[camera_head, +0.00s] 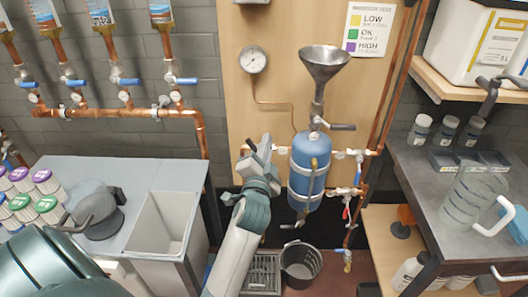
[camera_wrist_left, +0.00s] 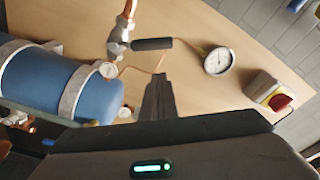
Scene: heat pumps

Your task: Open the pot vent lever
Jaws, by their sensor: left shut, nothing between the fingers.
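A blue pot (camera_head: 309,175) hangs upright on the wooden panel under a metal funnel (camera_head: 325,65). A black lever (camera_head: 343,127) sticks out sideways to the right from the pipe between funnel and pot. In the left wrist view the pot (camera_wrist_left: 45,85) lies at the left and the black lever (camera_wrist_left: 152,44) shows beyond my fingers. Another lever (camera_head: 290,226) is under the pot. I cannot tell for certain which is the vent lever. My left gripper (camera_head: 264,148) is shut and empty, left of the pot and apart from the levers; its fingertips also show in the left wrist view (camera_wrist_left: 158,82).
A pressure gauge (camera_head: 253,60) is on the panel. Copper pipes (camera_head: 385,85) with valves run right of the pot. A black bucket (camera_head: 301,264) stands below. A grey sink (camera_head: 160,225) is at left; a workbench with a glass jug (camera_head: 470,195) is at right.

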